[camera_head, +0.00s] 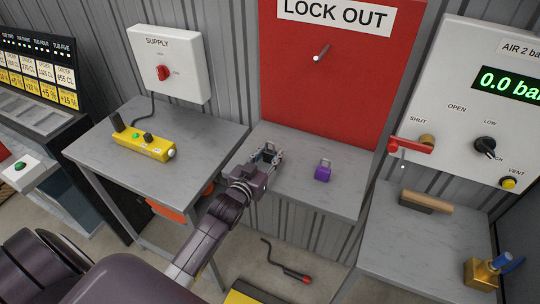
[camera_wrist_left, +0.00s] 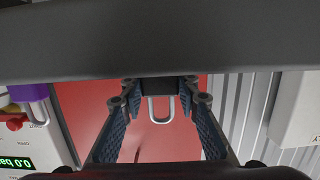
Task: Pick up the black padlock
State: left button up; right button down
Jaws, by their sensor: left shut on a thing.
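The black padlock (camera_head: 270,154) is at the left part of the grey shelf below the red LOCK OUT board, partly hidden by my gripper. My left gripper (camera_head: 266,157) is shut on it, with one finger on each side. In the left wrist view the dark padlock body (camera_wrist_left: 160,87) sits between the fingertips of the left gripper (camera_wrist_left: 160,94), its pale shackle showing. I cannot tell whether the padlock touches the shelf. My right gripper is not in view.
A purple padlock (camera_head: 323,172) stands on the same shelf (camera_head: 345,196) to the right. A yellow control box (camera_head: 143,143) lies on the left table. A peg (camera_head: 321,54) sticks out of the red board (camera_head: 335,95).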

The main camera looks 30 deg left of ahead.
pick_arm(q)
notch_tip(320, 180, up, 20)
jog(key=b, duration=0.1)
jog(key=shift+b, duration=0.35)
dwell(0.5)
